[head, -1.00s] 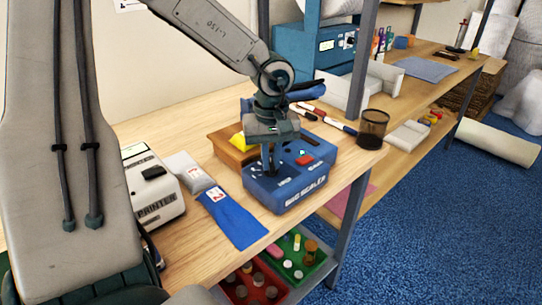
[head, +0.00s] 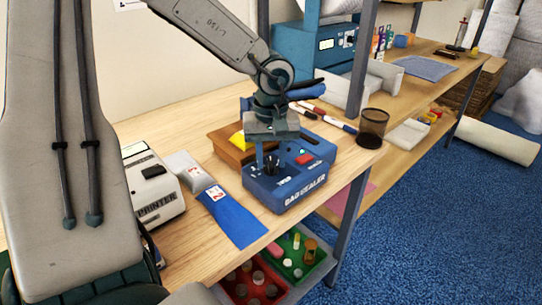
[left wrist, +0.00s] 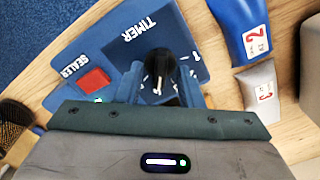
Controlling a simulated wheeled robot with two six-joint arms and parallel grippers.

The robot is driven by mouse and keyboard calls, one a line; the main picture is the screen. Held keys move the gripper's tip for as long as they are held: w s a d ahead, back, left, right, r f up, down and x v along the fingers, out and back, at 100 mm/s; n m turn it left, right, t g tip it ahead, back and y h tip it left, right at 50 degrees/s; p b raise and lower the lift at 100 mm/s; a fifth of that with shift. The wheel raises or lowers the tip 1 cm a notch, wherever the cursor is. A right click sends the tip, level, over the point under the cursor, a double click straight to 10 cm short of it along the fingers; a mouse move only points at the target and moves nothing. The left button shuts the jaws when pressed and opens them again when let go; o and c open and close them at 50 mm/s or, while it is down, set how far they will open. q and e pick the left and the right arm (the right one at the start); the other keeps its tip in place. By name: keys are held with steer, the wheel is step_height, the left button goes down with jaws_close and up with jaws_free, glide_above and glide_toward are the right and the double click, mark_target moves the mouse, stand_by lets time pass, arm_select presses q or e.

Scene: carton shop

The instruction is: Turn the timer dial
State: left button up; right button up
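The blue bag sealer (head: 290,189) stands on the wooden table, with a red button and lettering on its top. Its timer panel shows in the left wrist view, below the word TIMER. The black timer dial (left wrist: 160,69) is upright there, between my left gripper's two blue fingers (left wrist: 161,86), with little or no gap on either side. In the head view my left gripper (head: 271,164) points straight down at the sealer's top, its fingers on both sides of the dark dial. It looks shut on the dial. My right gripper is not in view.
A printer (head: 153,187), a grey packet (head: 186,171) and a blue bag (head: 232,217) lie left of the sealer. A brown box (head: 232,147) with a yellow thing is behind it. Bins are on the shelf below.

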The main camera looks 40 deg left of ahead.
mark_target(271, 161)
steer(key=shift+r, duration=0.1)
arm_select(q)
steer(key=shift+r, duration=0.4)
step_height(271, 161, up, 6)
steer(key=shift+r, duration=0.2)
steer(key=shift+r+p, duration=0.4)
steer(key=shift+r, duration=1.4)
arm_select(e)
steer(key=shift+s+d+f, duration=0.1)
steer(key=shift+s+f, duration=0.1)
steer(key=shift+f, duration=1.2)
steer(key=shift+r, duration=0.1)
